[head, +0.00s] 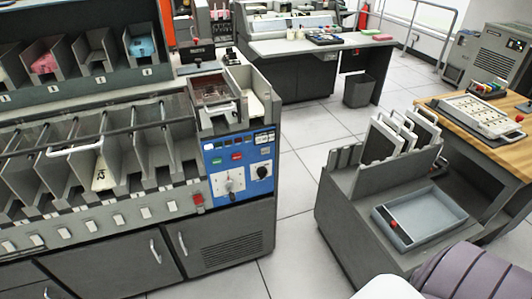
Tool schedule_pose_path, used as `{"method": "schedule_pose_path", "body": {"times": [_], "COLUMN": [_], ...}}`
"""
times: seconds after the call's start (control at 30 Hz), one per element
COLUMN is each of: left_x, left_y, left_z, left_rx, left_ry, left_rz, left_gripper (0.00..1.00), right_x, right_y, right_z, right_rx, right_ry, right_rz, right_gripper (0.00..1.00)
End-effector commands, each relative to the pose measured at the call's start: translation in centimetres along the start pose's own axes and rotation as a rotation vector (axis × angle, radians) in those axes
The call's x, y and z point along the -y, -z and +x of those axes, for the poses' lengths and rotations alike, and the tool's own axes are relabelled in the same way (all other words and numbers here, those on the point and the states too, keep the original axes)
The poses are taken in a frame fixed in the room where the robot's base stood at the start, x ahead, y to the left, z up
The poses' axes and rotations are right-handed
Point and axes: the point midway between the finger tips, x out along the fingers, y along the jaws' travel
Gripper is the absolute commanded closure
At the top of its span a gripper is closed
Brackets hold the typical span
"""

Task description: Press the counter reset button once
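A blue control panel (246,188) is on the front of the grey card sorter (225,218), left of the picture's middle. It carries a green button (217,160), a red button (237,156), a large white dial (229,186) and a black knob (262,171). A small counter-like display (264,137) is at its upper right, with a small pale control (265,151) below it. A separate red button (198,199) is just left of the panel. The labels are too small to read, so I cannot tell which is the counter reset.
Card pockets (100,165) run along the sorter's left. A grey cart (350,220) with a tray (422,218) stands right, beside a wooden-topped table (500,150). Tiled floor (300,195) lies open between sorter and cart. A waste bin (359,90) stands behind.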

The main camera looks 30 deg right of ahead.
Motion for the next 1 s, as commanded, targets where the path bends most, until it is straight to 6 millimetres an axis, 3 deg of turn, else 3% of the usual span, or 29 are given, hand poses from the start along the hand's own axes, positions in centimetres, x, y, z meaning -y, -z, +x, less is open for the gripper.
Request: {"method": "schedule_pose_path", "body": {"times": [0.03,0.1,1.0], "left_x": [0.0,0.0,0.01], "left_y": [-0.02,-0.02,-0.08], "left_z": [0.0,0.0,0.0], "left_rx": [0.0,0.0,0.002], "left_ry": [0.0,0.0,0.0], "left_rz": [0.0,0.0,0.0], "left_gripper": [0.61,0.61,0.61], "right_x": [0.0,0.0,-0.02], "right_y": [-0.01,-0.01,-0.04], "right_z": [0.0,0.0,0.0], "right_rx": [0.0,0.0,0.001], "right_ry": [0.0,0.0,0.0], "right_rz": [0.0,0.0,0.0], "right_gripper": [0.9,1.0,1.0]}}
